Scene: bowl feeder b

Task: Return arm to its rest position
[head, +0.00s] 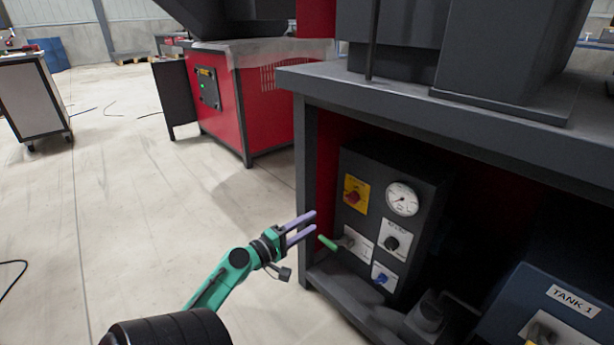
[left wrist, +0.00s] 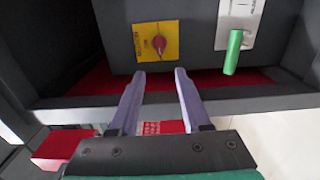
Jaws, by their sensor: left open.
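My left gripper (head: 303,228), with purple fingers on a green arm, is in the middle of the head view, in front of the dark control panel (head: 414,169). Its fingers are apart with nothing between them. The green-handled lever (head: 327,242) is just right of and below the fingertips, and I see a gap between them. In the left wrist view the fingers (left wrist: 159,73) are open below the red knob (left wrist: 158,43) on its yellow plate. The green handle (left wrist: 233,52) is to the right there, outside the fingers. My right gripper is not in view.
The dark bench top (head: 450,120) overhangs the panel. The panel also has a gauge (head: 402,198), a black knob (head: 391,243) and a blue knob (head: 381,278). A blue TANK 1 box (head: 535,290) is at lower right.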

